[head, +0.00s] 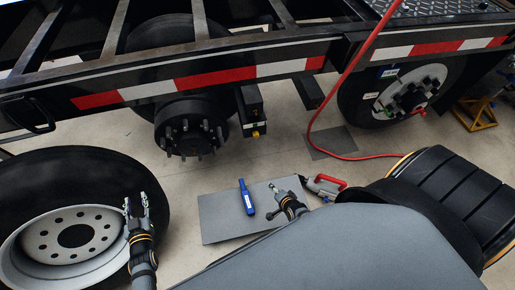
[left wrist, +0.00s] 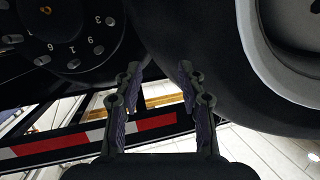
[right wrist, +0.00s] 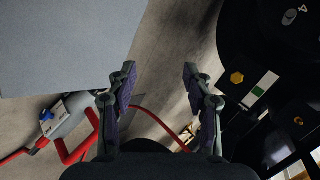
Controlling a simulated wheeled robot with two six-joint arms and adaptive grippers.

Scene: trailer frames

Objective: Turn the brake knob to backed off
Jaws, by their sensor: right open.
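A dark box (head: 250,105) hangs under the trailer frame beside the wheel hub. A small yellow knob (head: 256,133) sits at its lower end. In the right wrist view a yellow hex-shaped knob (right wrist: 237,78) shows beside a green and white strip (right wrist: 260,88); an orange fitting (right wrist: 298,121) lies further right. My right gripper (right wrist: 158,72) is open and empty, left of the yellow knob and apart from it. In the head view it is low over the mat (head: 225,215), partly hidden. My left gripper (head: 138,207) is open and empty beside the loose wheel; its fingers also show in the left wrist view (left wrist: 158,82).
A loose wheel (head: 75,237) stands at left, near the bare hub (head: 190,130). A blue tool (head: 247,197) lies on the mat. A red-handled air tool (head: 325,185) with a red hose (head: 322,125) lies right of it. Tyres (head: 450,195) stand at right.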

